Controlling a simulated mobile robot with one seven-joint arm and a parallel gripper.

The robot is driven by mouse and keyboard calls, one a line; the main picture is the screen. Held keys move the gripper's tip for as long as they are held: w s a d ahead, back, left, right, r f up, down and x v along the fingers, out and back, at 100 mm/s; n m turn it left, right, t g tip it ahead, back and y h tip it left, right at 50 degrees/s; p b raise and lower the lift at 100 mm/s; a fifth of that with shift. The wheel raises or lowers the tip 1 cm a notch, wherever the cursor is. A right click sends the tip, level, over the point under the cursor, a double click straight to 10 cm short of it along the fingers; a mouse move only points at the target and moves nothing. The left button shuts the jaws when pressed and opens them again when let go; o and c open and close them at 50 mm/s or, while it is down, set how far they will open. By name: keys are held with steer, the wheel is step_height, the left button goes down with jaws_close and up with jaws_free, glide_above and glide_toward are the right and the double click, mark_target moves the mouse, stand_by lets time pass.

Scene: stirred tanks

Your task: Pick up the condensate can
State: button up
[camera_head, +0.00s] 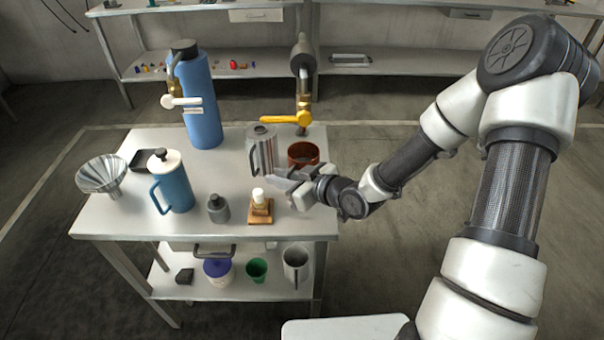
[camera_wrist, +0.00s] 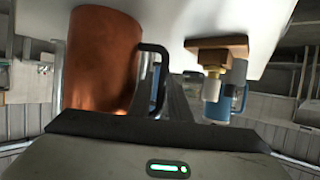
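A copper-brown can (camera_head: 303,153) stands upright at the right end of the table, below a yellow-handled tap; no label names it as the condensate can. In the wrist view the copper can (camera_wrist: 103,60) is large and close at the left, with a black handle (camera_wrist: 156,50) on its right side. My gripper (camera_head: 285,178) is at the near side of the can, low over the table. In the wrist view a grey finger is beside the handle. Whether the fingers touch or enclose the handle is hidden.
A wooden block (camera_head: 261,210) with a white-capped bottle, a grey bottle (camera_head: 217,208), a blue jug (camera_head: 173,184) and a funnel (camera_head: 101,175) stand nearby.

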steer(key=shift+w+a, duration=0.15)
steer(key=shift+a, duration=0.05)
jaws_close()
stand_by(1.3)
